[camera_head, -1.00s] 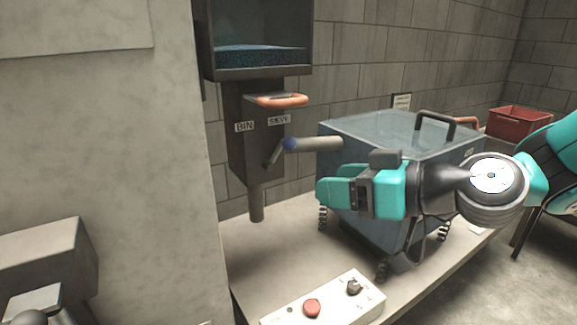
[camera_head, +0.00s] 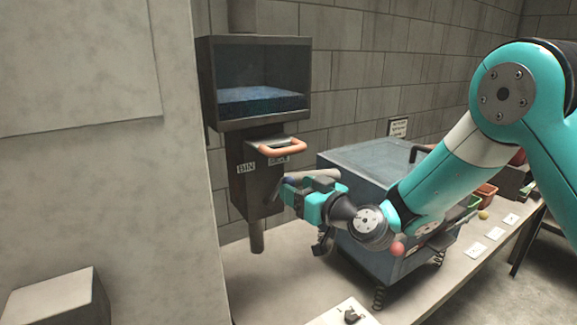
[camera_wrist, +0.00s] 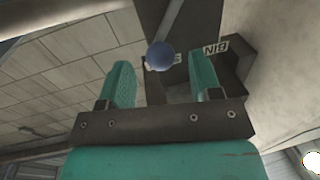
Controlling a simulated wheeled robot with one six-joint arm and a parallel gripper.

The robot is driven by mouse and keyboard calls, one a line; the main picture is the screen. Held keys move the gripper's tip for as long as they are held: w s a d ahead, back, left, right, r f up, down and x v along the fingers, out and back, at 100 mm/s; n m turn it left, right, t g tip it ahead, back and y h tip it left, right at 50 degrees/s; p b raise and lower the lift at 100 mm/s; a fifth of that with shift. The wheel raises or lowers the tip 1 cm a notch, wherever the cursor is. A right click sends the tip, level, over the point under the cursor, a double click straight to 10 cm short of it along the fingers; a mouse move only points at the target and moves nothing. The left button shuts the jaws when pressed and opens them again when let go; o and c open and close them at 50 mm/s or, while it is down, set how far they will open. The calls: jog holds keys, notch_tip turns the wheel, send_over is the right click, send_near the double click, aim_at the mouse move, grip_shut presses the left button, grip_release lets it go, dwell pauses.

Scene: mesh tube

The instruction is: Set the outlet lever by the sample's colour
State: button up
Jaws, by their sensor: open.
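The outlet lever shows a blue ball knob (camera_wrist: 160,56) between my fingers in the wrist view; I cannot tell whether they touch it. My gripper (camera_head: 284,187) is open at the lever in the head view, hiding part of it. The lever is on the dark outlet chute (camera_head: 250,190), which bears a BIN label (camera_head: 246,168) on the left and a SIEVE label, partly hidden, on the right. Dark blue grains, seemingly the sample (camera_head: 258,102), lie behind the hopper's window above. An orange handle (camera_head: 284,146) juts from the chute above the lever.
A blue-grey lidded box (camera_head: 370,160) on springs stands right of the chute, behind my arm. A pale wall (camera_head: 110,170) closes the left. A control box (camera_head: 345,314) sits at the front. Small trays (camera_head: 484,196) and white cards (camera_head: 495,234) lie at the right.

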jog(key=shift+p+x, duration=0.75)
jog(key=shift+x, duration=1.15)
jog(key=shift+f, duration=0.1)
grip_shut()
